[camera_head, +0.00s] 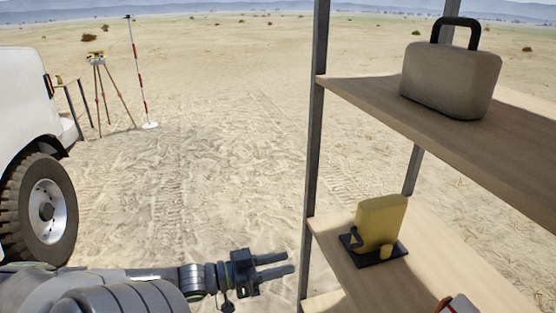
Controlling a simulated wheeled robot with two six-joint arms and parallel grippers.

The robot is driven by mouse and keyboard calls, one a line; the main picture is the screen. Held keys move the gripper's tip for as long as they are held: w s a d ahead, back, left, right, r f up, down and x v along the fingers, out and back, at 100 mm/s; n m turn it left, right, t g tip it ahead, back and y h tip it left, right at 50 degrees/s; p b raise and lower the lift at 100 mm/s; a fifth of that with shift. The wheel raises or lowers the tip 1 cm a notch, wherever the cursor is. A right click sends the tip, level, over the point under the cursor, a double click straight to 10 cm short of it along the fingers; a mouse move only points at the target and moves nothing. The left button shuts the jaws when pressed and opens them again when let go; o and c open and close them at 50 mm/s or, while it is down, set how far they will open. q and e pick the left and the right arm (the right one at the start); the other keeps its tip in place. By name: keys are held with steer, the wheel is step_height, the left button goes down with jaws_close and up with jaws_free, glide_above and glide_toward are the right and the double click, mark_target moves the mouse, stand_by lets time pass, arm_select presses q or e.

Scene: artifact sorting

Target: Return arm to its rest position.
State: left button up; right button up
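My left gripper (275,266) reaches in from the lower left, low in the picture, and points right toward the shelf unit. Its two dark fingers are apart with nothing between them. The fingertips are just left of the shelf's front post in the picture, and I see no contact. My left arm (110,294) lies along the bottom edge. My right arm and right gripper are not in view.
A shelf unit (312,130) stands at the right. A grey case (450,78) is on its upper board; a yellow object on a black base (380,225) is on a lower one. A white vehicle (25,100) is left. A tripod (98,85) and striped pole (137,75) stand on open sand.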

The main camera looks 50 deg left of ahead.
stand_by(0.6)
arm_select(q)
steer(key=s+a+f+n+g+y, duration=0.1)
steer(key=a+f+n+y, duration=1.15)
steer(key=n, duration=1.15)
steer(key=s+a+f+n+g+y, duration=0.1)
steer(key=s+a+f+n+g, duration=0.25)
steer(key=f+n, duration=0.55)
steer(key=s+a+f+n+g+y, duration=0.1)
steer(key=s+a+f+n+g, duration=0.1)
steer(key=s+f+n, duration=0.45)
steer(key=s+d+f+n+g+h, duration=0.1)
steer(key=s+d+f+n+g, duration=0.25)
steer(key=f+n, duration=0.5)
steer(key=s+d+f+n+g+h, duration=0.15)
steer(key=s+d+f+n, duration=0.25)
steer(key=f+n, duration=0.45)
steer(key=s+d+f+n+g+h, duration=0.2)
steer(key=s+d+f+n, duration=0.2)
steer(key=d+n, duration=0.5)
steer(key=s+d+f+n+g+h, duration=0.2)
steer(key=s+d+f+n, duration=0.3)
steer(key=d+n, duration=0.4)
steer(key=shift+s+d+f, duration=0.2)
steer(key=shift+d+f, duration=0.2)
steer(key=shift+d, duration=0.4)
